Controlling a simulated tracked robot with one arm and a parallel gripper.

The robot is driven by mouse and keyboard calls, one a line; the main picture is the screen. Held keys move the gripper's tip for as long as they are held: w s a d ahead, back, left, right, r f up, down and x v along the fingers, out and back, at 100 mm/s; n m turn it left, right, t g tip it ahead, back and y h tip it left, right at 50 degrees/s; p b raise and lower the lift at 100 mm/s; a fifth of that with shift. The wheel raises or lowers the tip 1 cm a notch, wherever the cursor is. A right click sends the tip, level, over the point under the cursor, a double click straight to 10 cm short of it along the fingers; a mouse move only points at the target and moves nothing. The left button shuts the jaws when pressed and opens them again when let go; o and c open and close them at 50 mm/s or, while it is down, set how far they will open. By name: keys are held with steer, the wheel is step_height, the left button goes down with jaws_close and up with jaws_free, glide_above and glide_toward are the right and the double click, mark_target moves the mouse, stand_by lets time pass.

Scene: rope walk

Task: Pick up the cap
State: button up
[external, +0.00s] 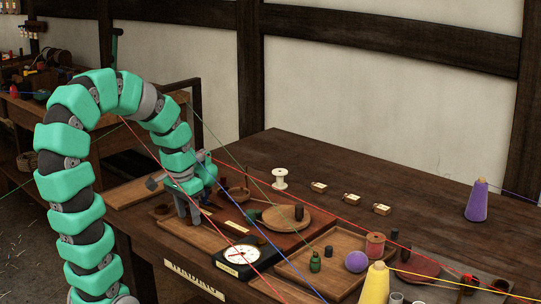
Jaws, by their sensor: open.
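My gripper (187,213) is at the end of my green arm, pointing down over the left part of the wooden table (430,200). Its grey fingers are apart, and I see nothing held between them. A wooden tray lies beneath and around it, partly covered by the arm. I cannot tell for sure which thing is the cap. A small dark cylinder (328,251) stands on a wooden tray (290,270) beside a small green bottle (315,261); it is a possible cap. Small things right by the fingers are too small or hidden to name.
A round dial (241,255) sits in front of a wooden plate (287,217). A purple ball (356,261), a red spool (375,245), a yellow cone (376,284) and a purple cone (477,201) stand to the right. Coloured threads stretch above the table. The back right is fairly clear.

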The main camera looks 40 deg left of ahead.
steer(key=shift+f, duration=0.2)
jaws_close()
